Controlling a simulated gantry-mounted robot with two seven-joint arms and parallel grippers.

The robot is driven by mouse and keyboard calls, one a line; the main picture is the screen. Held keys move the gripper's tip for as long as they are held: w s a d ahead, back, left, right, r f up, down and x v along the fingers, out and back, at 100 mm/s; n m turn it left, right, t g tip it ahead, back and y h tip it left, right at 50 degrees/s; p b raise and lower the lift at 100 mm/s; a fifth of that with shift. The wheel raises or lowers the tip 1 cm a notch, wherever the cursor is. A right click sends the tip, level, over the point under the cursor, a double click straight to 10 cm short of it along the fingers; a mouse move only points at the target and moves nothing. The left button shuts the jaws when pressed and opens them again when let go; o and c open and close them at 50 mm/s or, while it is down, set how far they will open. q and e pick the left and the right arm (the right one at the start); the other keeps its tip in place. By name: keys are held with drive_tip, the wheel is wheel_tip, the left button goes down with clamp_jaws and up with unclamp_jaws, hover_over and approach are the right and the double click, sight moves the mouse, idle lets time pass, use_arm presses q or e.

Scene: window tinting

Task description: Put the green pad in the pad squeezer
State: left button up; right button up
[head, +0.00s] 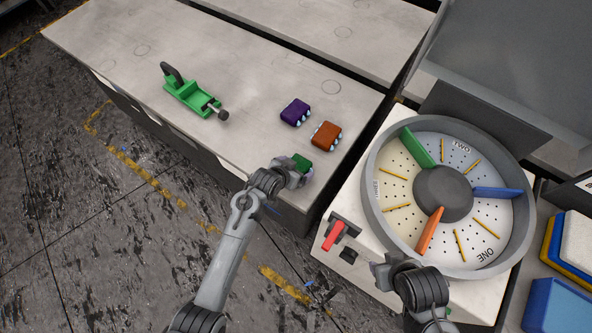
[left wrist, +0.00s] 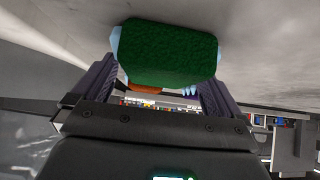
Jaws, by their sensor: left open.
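The green pad (head: 301,162) lies near the front edge of the long table, partly hidden by my left gripper (head: 291,177). In the left wrist view the green pad (left wrist: 168,52) has pale blue bits at its sides and sits just ahead of and between my left gripper's open fingers (left wrist: 155,80). I cannot tell if they touch it. A green vise-like device (head: 190,95) with a black handle stands at the table's left. A round drum machine (head: 372,170) has perforated compartments and colored dividers. No label shows which is the squeezer. My right gripper (head: 388,268) is by the drum's lower rim, its jaws unclear.
A purple pad (head: 295,112) and an orange pad (head: 326,136) lie on the table (head: 235,70) behind the green one. A red lever (head: 333,236) is on the machine's front left corner. Blue, yellow and white blocks lie at the right. The table's middle is clear.

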use_arm(q)
drive_tip(key=shift+w+d+f, duration=0.15)
drive_tip(key=shift+w+f, duration=0.05)
drive_tip(key=shift+f, duration=0.05)
drive_tip(key=c, duration=1.1)
